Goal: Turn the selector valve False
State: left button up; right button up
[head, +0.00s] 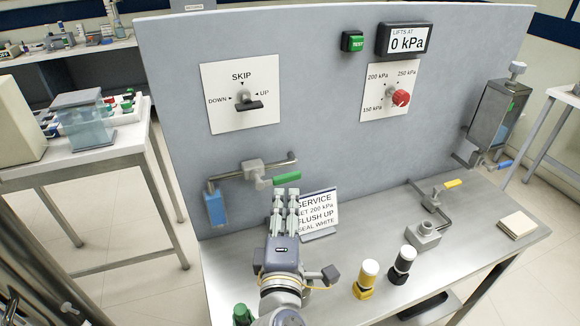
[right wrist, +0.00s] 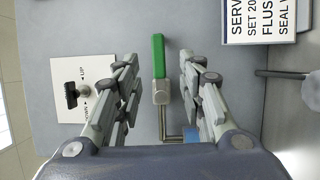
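The selector valve with a green lever (head: 286,178) sits on a pipe along the grey panel, with its metal body (head: 254,167) at the lever's left end. The lever lies sideways, pointing right. In the right wrist view the green lever (right wrist: 158,55) shows between the two fingers, with clear gaps on both sides. My right gripper (head: 286,193) is open in front of and just below the lever; it also shows in the right wrist view (right wrist: 160,72). No contact is visible. My left gripper cannot be made out.
A SKIP plate (head: 221,112) with a black toggle is above left. A service sign (head: 320,212) stands close right of my gripper. A yellow-handled valve (head: 453,184), a yellow bottle (head: 366,280) and a black bottle (head: 403,262) are on the bench. A red knob (head: 401,97) is upper right.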

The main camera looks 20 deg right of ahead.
aim_at(289, 180)
jog(key=x, duration=0.1)
jog(key=p+x, duration=0.1)
jog(key=x, duration=0.1)
jog(key=p+x, duration=0.1)
jog(key=x, duration=0.1)
jog(key=shift+w+d+r, duration=0.1)
jog(key=shift+r, duration=0.25)
jog(key=x, duration=0.3)
jog(key=shift+f+p, duration=0.25)
jog(key=shift+p, duration=0.1)
jog(key=shift+w+d, duration=0.25)
jog(key=shift+w, duration=0.4)
jog(key=shift+f, duration=0.1)
jog(key=shift+c, duration=0.6)
grip_shut()
pick_arm(q)
jog(key=shift+g, duration=0.3)
jog(key=s+r, duration=0.2)
jog(key=s, duration=0.1)
jog(key=s+r, duration=0.1)
jog(key=shift+s+a, duration=0.35)
jog(key=shift+a, duration=0.05)
